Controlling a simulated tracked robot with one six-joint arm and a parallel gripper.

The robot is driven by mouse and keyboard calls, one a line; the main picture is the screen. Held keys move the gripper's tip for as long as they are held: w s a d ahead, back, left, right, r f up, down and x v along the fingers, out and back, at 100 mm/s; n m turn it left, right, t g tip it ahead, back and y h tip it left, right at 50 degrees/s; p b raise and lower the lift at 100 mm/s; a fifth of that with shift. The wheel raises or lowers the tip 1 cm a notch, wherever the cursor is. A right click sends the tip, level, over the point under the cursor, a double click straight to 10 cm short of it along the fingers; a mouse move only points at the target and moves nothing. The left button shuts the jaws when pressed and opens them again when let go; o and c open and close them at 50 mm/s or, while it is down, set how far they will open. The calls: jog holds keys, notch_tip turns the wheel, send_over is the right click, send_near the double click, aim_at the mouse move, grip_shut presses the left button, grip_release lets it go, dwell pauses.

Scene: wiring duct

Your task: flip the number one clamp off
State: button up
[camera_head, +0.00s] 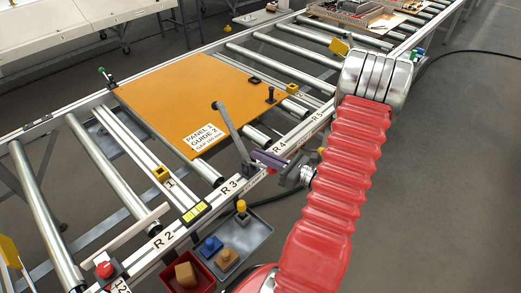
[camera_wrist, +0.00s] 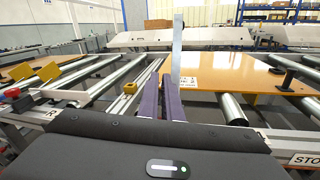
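A long grey clamp lever (camera_head: 229,132) with a dark round knob rises from a base on the front rail, between the labels R 3 and R 4. I cannot read a number on it. It leans up and left over the corner of the orange panel. In the wrist view the lever (camera_wrist: 177,45) stands nearly upright at the fingertips, by the right finger. My gripper (camera_head: 258,157) has purple fingers, close together, beside the lower part of the lever. The fingers also show in the wrist view (camera_wrist: 161,80). Whether they touch the lever is unclear.
The orange panel (camera_head: 175,95) lies on the roller conveyor. A second, upright black clamp (camera_head: 270,95) stands at its right edge. A yellow block (camera_head: 161,173) sits on the crossbar. A grey tray (camera_head: 240,240) and a red bin (camera_head: 190,275) hang in front of the rail.

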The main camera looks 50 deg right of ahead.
jog(key=o, duration=1)
jog(key=shift+d, duration=0.15)
jog(key=shift+o, duration=0.2)
jog(key=v, duration=1.3)
jog(key=shift+s, duration=0.4)
